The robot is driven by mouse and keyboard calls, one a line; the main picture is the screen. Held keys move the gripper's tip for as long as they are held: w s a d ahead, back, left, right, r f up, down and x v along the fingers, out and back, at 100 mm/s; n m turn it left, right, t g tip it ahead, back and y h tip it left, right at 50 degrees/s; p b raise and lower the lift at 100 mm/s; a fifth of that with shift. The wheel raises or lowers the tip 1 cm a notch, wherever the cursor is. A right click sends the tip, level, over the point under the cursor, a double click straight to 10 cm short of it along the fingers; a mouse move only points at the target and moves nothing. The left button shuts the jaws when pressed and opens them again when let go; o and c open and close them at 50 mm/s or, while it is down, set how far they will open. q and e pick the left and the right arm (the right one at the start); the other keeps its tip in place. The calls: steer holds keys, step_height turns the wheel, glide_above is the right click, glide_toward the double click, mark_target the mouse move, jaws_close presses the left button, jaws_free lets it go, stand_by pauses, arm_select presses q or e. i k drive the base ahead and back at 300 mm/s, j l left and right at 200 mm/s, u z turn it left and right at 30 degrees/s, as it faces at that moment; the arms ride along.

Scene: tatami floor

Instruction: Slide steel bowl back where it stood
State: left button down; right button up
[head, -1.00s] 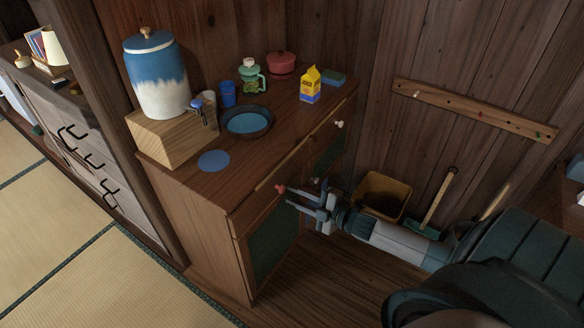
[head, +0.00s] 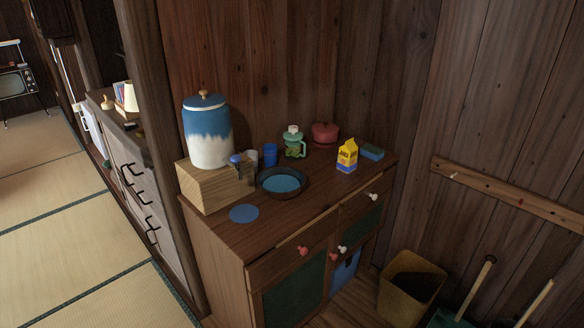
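A dark round bowl (head: 264,187), which looks like the steel bowl, stands upright on the wooden cabinet top (head: 300,213). Its inside shows a blue surface; I cannot tell whether that is liquid. It is just right of the dispenser's wooden stand. A flat blue disc (head: 244,213) lies bare on the cabinet top, in front and to the left of the bowl, apart from it. Neither of my grippers is in view.
A blue-and-white dispenser (head: 208,135) stands on a wooden block (head: 205,188). A bin (head: 410,290) stands on the floor at right.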

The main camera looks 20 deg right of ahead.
mark_target(277, 182)
steer(key=z, duration=0.25)
steer(key=i+j+z, duration=0.15)
steer(key=z, duration=0.2)
steer(key=i+j+z, duration=0.15)
steer(key=z, duration=0.15)
steer(key=i+j+z, duration=0.1)
steer(key=j, duration=0.3)
steer(key=i+j, duration=0.2)
steer(key=j, duration=0.2)
steer(key=i+j+z, duration=0.15)
steer(key=j, duration=0.25)
steer(key=i+j, duration=0.15)
steer(key=j, duration=0.25)
steer(key=i+j+z, duration=0.15)
steer(key=j, duration=0.3)
